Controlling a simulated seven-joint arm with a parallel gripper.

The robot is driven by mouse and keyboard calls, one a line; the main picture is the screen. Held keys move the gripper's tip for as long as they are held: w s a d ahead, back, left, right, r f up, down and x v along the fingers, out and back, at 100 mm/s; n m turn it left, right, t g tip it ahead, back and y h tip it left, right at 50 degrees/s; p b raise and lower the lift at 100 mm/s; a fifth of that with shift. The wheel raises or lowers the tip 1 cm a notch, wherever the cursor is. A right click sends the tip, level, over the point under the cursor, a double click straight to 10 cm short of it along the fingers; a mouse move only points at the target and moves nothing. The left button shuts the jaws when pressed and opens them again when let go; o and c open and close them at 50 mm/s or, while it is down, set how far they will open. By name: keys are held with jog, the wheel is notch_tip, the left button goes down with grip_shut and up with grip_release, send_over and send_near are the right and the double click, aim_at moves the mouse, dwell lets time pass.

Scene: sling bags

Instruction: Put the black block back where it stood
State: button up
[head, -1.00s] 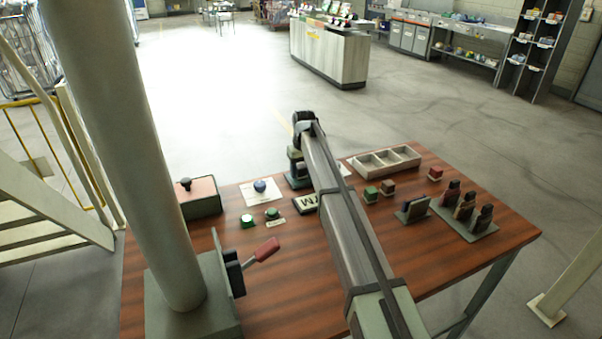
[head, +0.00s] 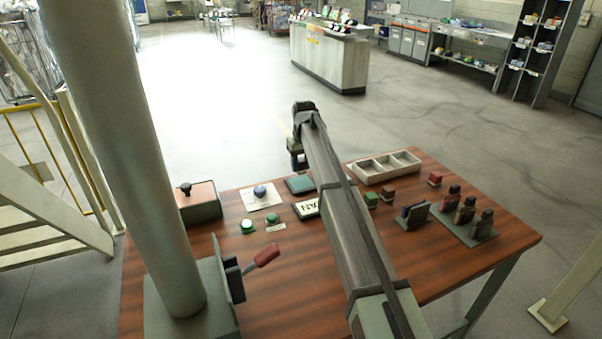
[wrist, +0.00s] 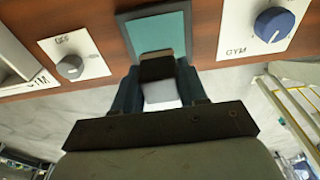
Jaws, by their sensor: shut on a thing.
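My gripper (head: 298,160) is raised near the far edge of the table, and it also shows in the wrist view (wrist: 158,78). It is shut on a dark block, the black block (wrist: 157,68), held between the fingertips. In the head view the block is too small to make out clearly. A teal square pad with a dark border (head: 300,185) lies bare on the table below the gripper in the head view. In the wrist view the pad (wrist: 158,33) appears just beyond the block, which overlaps its near border. The block's height above the pad is hard to tell.
A blue knob (wrist: 275,24) and a grey knob (wrist: 70,66) on white plates flank the pad. Green (head: 371,198), brown (head: 388,193) and red (head: 435,178) blocks lie right of my arm. A compartment tray (head: 384,168) stands behind them. A red-handled lever (head: 263,256) is nearer.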

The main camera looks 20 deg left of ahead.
aim_at(301, 159)
notch_tip(301, 159, up, 4)
jog(key=shift+w+d+r, duration=0.2)
jog(key=shift+r, duration=0.1)
jog(key=w+d+m, duration=0.2)
jog(key=w+d, duration=0.1)
jog(key=d, duration=1.1)
jog(key=shift+s+d+f+n, duration=0.35)
jog(key=shift+d+f, duration=0.05)
jog(key=shift+f, duration=1.35)
jog(key=shift+s+d+f+n, duration=0.3)
jog(key=shift+s+d+f, duration=0.05)
jog(key=shift+f, duration=1.35)
jog(key=shift+s+d+f+n, duration=0.35)
jog(key=shift+d+f, duration=0.05)
jog(key=shift+f, duration=1.35)
jog(key=shift+f, duration=0.1)
jog(key=o, duration=1.1)
